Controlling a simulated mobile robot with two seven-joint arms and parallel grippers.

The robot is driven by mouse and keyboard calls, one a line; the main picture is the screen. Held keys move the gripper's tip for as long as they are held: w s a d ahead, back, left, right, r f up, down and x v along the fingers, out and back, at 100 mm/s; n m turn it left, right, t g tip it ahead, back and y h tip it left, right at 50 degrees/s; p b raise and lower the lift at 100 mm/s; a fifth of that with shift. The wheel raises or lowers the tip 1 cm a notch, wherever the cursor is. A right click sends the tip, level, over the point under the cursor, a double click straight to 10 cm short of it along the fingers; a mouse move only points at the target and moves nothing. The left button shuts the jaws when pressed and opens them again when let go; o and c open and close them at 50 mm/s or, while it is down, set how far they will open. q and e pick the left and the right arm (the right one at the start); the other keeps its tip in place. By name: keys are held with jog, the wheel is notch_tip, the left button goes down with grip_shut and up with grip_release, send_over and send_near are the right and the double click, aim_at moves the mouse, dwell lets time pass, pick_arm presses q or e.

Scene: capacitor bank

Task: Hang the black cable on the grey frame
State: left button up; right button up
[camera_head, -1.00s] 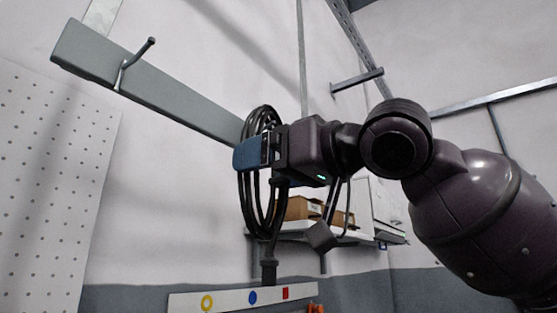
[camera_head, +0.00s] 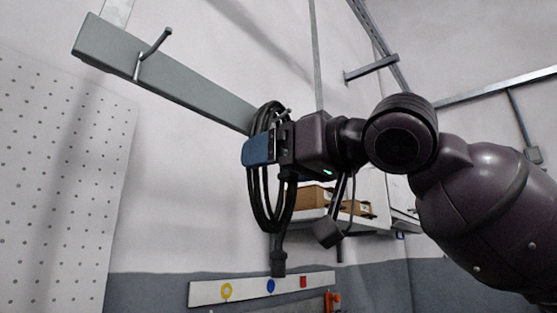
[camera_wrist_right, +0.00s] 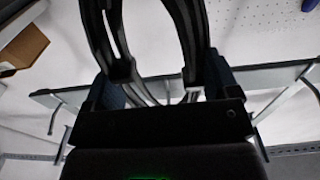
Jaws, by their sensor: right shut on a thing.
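The black cable (camera_head: 265,200) is a coiled loop hanging upright, with a thick end pointing down. My right gripper (camera_head: 265,148), with blue finger pads, is shut on the upper part of the coil. In the right wrist view the cable (camera_wrist_right: 189,35) runs between the fingers (camera_wrist_right: 160,90). The grey frame (camera_head: 195,80) is a wall bar with hooks; one bare hook (camera_head: 153,55) is near its left end. A hook tip shows at the coil's top; I cannot tell if the cable touches it. The frame also crosses the right wrist view (camera_wrist_right: 262,78). My left gripper is not in view.
A shelf with cardboard boxes (camera_head: 318,197) is on the wall behind my right arm. A white strip with coloured marks (camera_head: 245,289) lies below the cable. A white perforated panel (camera_head: 55,180) is at the left.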

jog(key=shift+a+f, duration=0.1)
jog(key=shift+f, duration=0.15)
jog(key=o, duration=0.8)
jog(key=b+v, duration=0.2)
jog(key=v, duration=0.8)
jog(key=shift+s+d+r+b, duration=0.1)
jog(key=shift+s+d+b, duration=0.05)
jog(key=shift+d+b, duration=0.2)
